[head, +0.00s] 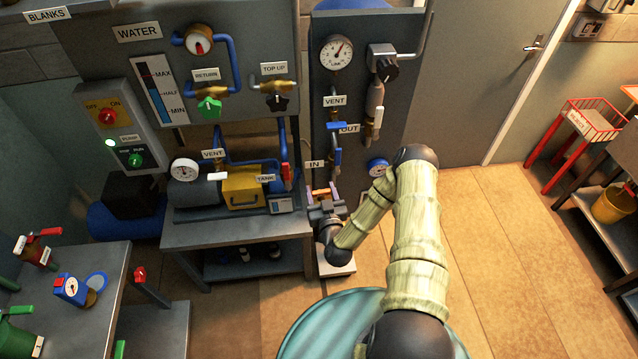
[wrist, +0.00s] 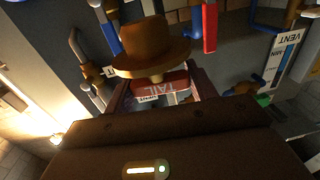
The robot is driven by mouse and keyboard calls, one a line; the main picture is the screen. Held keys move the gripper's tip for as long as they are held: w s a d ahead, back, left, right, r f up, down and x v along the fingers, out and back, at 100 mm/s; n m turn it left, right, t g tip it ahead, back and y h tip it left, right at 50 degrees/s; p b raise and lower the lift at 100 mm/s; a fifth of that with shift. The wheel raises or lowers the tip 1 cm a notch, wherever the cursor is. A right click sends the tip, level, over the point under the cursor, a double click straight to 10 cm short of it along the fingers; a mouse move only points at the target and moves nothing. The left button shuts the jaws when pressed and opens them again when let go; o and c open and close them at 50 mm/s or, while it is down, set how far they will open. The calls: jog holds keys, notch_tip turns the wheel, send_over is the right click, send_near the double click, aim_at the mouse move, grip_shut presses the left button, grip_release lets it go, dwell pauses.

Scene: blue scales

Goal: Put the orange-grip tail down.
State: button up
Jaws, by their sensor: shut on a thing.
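My gripper (head: 322,203) is beside the right end of the metal bench, in front of the dark pipe panel. It is shut on the orange-grip tail (head: 321,192), of which only a small orange part shows above the jaws in the head view. The tail's lower part is hidden by the gripper.
Pipes marked IN and OUT (head: 336,157) are close above my gripper. A small pale platform (head: 338,268) lies below it. A side table (head: 75,310) with fittings stands at lower left.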

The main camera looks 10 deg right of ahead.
jog(key=f+b, duration=0.4)
jog(key=b, duration=0.1)
jog(key=w+f+b, duration=0.1)
jog(key=f+b, duration=0.2)
jog(key=shift+d, duration=0.3)
jog(key=shift+r, duration=0.15)
